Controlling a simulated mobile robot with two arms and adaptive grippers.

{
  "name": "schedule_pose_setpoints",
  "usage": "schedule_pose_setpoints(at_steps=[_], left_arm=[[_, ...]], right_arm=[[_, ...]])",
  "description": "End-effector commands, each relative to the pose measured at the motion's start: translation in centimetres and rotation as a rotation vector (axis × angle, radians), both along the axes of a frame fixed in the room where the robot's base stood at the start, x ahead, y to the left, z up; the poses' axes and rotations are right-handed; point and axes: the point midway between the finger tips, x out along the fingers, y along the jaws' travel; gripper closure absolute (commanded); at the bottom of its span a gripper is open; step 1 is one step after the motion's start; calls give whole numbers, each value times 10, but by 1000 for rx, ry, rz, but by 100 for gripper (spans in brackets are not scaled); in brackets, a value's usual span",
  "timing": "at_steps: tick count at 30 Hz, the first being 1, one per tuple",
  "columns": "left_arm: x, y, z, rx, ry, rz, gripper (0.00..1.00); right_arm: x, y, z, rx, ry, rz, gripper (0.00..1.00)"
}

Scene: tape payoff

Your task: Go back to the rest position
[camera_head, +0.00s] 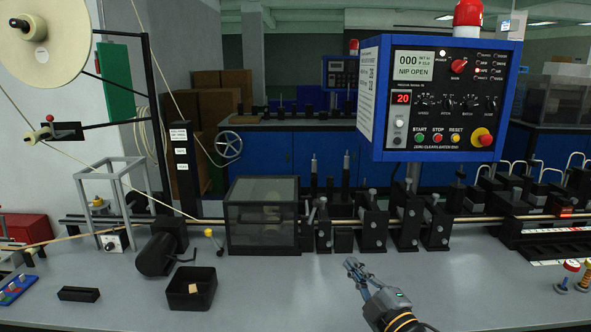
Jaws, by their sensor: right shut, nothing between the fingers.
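My right gripper (358,270) reaches in from the lower right, over the grey table in front of the roller stands. Its fingers are shut with nothing between them, and it touches nothing that I can see. My left gripper does not show. The control panel (443,98) hangs above the line at the right, and its screen reads "NIP OPEN". The large tape reel (70,42) is at the upper left, with a strand of tape running down from it toward the line.
A black bin (190,301) with a small tan piece stands at the front left, near a black motor (154,255). A clear-sided box (262,212) and several roller stands (374,225) line the table's back. Spools (567,274) stand at the right. The front middle of the table (290,295) is bare.

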Motion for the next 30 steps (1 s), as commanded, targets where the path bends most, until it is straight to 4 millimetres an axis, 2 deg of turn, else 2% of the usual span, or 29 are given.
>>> schedule_pose_setpoints(at_steps=[8, 14, 17, 21, 24, 30], left_arm=[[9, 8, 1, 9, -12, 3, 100], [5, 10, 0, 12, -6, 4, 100], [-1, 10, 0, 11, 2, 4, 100], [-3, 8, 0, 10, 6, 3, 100], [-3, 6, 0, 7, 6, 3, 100], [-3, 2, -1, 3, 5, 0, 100]], right_arm=[[-28, -3, -54, 94, 231, -53, 100], [-70, -12, -112, 198, 488, -139, 100], [-108, -20, -149, 273, 670, -214, 100], [-181, -38, -200, 390, 957, -370, 100], [-226, -48, -222, 447, 1109, -473, 100], [-299, -64, -245, 524, 1321, -644, 100]])
